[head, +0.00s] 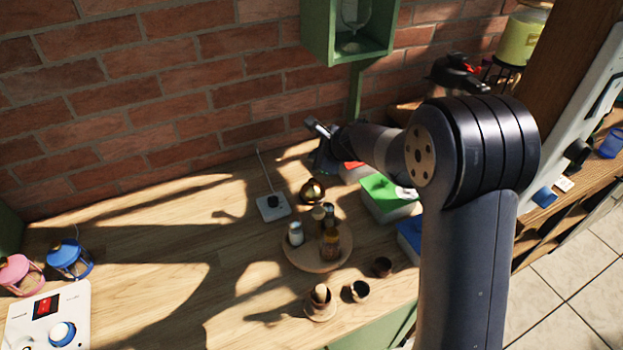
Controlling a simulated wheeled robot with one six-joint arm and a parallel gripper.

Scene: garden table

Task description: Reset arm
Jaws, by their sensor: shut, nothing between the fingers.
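My arm reaches up from the lower right, bends at a large dark joint and stretches left over the table. My gripper (322,163) is at its far end, small and dark, above the back of the wooden table (150,260) near the brick wall. It is shut and empty. Its fingertips are hard to make out against the shadow.
Near the gripper are a green box (388,196), a brass pot (312,191) and a white device with a thin rod (273,206). A round wooden tray (300,262) holds small bottles. Cups stand in front. A green wall shelf (319,40) hangs above. The table's left middle is clear.

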